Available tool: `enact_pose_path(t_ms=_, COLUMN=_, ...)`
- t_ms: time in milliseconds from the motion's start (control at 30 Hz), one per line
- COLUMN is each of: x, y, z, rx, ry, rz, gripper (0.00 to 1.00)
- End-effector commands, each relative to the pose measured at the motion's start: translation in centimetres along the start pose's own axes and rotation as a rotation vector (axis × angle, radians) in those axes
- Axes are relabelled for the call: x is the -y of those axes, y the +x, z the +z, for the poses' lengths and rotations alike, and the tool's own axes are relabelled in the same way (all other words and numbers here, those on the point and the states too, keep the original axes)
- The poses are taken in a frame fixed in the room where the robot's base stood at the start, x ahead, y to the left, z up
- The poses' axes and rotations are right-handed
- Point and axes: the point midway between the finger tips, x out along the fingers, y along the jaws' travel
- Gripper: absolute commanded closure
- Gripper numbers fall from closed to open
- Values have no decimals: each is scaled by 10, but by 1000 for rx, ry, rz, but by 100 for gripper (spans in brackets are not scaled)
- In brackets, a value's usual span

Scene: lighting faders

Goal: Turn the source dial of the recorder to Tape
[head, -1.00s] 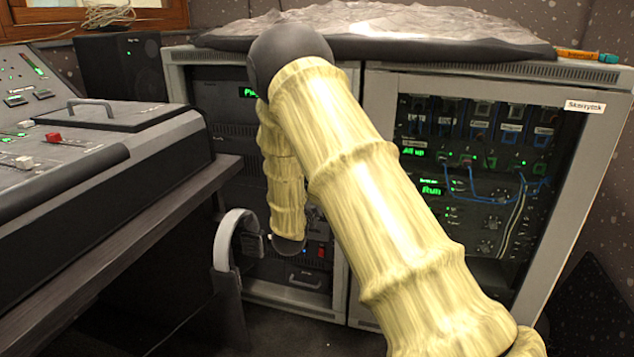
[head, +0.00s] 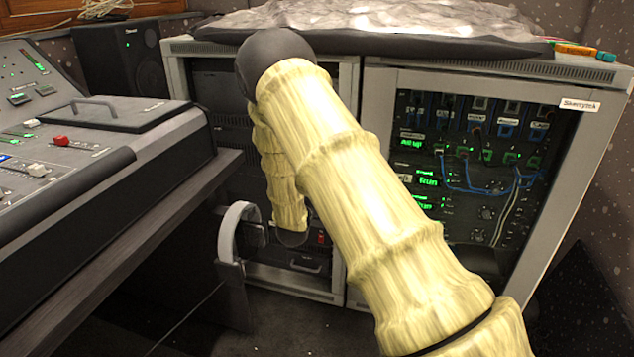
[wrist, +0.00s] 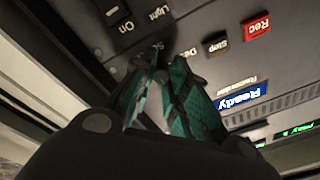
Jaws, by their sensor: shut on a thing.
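The recorder's dark front panel (wrist: 205,18) fills the upper part of the wrist view, with its lettering upside down. My gripper (wrist: 165,62) has teal-padded fingers closed at the panel, around what looks like the source dial. The dial is mostly hidden between the fingers, and its pointer cannot be read. A label starting with "So" shows just above the fingertips, and one starting with "De" to their right. A blue display (wrist: 242,97) reads "Ready". In the head view my arm hides the gripper and dial; the recorder's red button (head: 320,238) shows low in the left rack.
Beside the gripper are a red Rec button (wrist: 256,26), a black Stop button (wrist: 216,44) and a switch labelled Light. Headphones (head: 232,232) hang left of my arm, near the mixing desk (head: 80,150). The right rack (head: 470,160) holds cables and green displays.

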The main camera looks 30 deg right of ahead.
Motion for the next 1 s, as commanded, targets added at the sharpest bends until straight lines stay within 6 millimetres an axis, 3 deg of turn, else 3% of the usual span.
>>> enact_pose_path(t_ms=200, x=1, y=-2, z=4, rx=8, ry=1, rz=-2, gripper=100)
enact_pose_path(t_ms=233, x=1, y=-2, z=4, rx=8, ry=2, rz=-2, gripper=78)
enact_pose_path(t_ms=333, x=0, y=-2, z=3, rx=6, ry=2, rz=-1, gripper=60)
enact_pose_path(t_ms=733, x=-1, y=-4, z=0, rx=2, ry=1, rz=2, gripper=60)
enact_pose_path(t_ms=1000, x=0, y=-43, z=1, rx=4, ry=1, rz=1, gripper=60)
